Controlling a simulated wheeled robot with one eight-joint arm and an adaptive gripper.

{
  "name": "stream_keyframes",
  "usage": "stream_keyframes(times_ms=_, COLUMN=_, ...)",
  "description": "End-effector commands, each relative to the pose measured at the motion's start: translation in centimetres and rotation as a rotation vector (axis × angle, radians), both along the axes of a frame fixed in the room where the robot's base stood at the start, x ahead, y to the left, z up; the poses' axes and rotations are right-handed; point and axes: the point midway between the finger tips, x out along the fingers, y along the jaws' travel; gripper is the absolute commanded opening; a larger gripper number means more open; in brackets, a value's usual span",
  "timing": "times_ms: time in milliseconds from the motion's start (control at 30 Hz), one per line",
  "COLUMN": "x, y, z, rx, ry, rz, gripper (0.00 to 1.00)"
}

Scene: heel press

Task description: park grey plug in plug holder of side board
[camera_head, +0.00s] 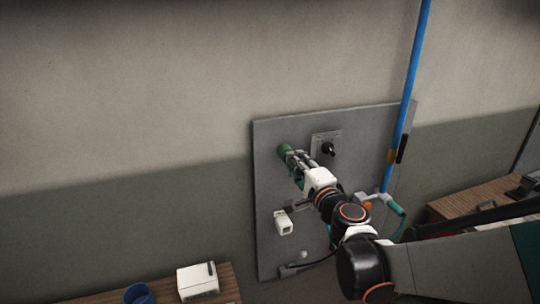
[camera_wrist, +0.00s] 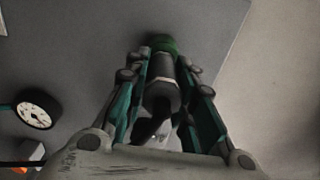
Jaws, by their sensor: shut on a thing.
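My gripper (camera_head: 294,160) is at the upper left of the grey side board (camera_head: 270,240). In the wrist view my gripper (camera_wrist: 165,68) has its two green-and-grey fingers closed on the sides of the grey plug (camera_wrist: 162,92), a dark grey cylinder pointing away from the wrist. A green round piece (camera_wrist: 162,43) lies at the plug's far end, against the board; it also shows in the head view (camera_head: 285,151). I cannot tell whether this piece is the holder or part of the plug, nor how deep the plug sits. The fingers hide most of the plug in the head view.
A plate with a black knob (camera_head: 328,148) is right of the gripper. A blue pipe (camera_head: 411,85) runs down the board's right side. A round gauge (camera_wrist: 36,109) shows at left in the wrist view.

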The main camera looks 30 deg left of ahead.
Motion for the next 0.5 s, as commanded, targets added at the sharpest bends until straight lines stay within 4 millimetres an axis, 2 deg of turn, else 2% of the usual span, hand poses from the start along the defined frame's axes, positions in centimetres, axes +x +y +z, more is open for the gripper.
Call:
stream_keyframes(times_ms=33, x=-1.4, y=0.4, z=0.2, rx=0.000, ry=0.000, rz=0.015, gripper=0.00)
stream_keyframes(times_ms=500, x=-2.4, y=-1.0, z=0.2, rx=0.000, ry=0.000, rz=0.015, gripper=0.00)
